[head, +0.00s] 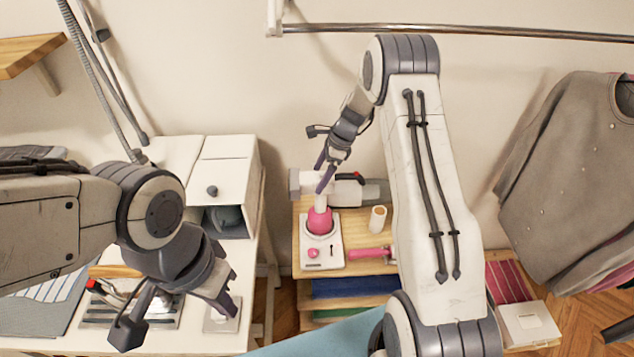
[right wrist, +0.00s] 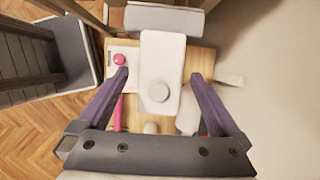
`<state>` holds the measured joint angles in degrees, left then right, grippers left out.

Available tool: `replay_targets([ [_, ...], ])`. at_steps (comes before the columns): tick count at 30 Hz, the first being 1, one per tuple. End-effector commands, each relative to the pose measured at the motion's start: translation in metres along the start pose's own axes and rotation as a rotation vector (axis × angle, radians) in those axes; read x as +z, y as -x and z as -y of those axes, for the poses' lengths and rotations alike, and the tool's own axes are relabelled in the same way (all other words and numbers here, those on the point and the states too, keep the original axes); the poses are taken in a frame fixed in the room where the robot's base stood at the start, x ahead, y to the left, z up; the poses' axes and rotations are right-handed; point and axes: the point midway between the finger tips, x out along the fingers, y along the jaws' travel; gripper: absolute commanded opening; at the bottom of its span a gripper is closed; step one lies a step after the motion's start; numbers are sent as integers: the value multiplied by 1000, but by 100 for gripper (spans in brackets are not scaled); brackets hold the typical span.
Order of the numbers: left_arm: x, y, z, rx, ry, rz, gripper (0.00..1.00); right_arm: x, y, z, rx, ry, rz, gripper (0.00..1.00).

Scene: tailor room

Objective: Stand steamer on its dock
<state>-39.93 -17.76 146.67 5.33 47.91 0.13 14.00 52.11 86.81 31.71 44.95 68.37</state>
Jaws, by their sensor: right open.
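The steamer, with a white head (head: 301,183) and a pink body (head: 319,221), appears to stand upright in the ring of its white dock (head: 322,257) on a wooden shelf unit. In the right wrist view the white steamer head (right wrist: 161,70) lies between my fingers, with a gap on each side. My right gripper (head: 324,172) is open around the head; its fingers also show in the right wrist view (right wrist: 160,88). My left gripper (head: 226,301) hangs over the white table at the left; its fingers overlap, so its opening is unclear.
A pink-handled tool (head: 370,253), a pale spool (head: 378,218) and a grey item with red (head: 362,192) share the shelf top (head: 352,228). A white drawer box (head: 226,172) stands left. A grey garment (head: 570,165) hangs right.

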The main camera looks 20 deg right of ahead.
Motion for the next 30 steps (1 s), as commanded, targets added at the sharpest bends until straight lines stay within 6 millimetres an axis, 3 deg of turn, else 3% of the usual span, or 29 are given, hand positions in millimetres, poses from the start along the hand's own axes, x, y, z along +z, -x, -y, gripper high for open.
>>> replay_targets([
  [6,1,-18,1,0,-1,0,0,-2,48,1,-6,0,0,100],
  [12,1,-24,2,0,-1,0,0,-1,80,1,-3,0,0,100],
  [18,1,-25,2,0,-2,0,0,-1,92,0,0,-1,0,100],
  [30,1,-25,2,0,-1,0,0,0,92,0,1,-1,0,100],
])
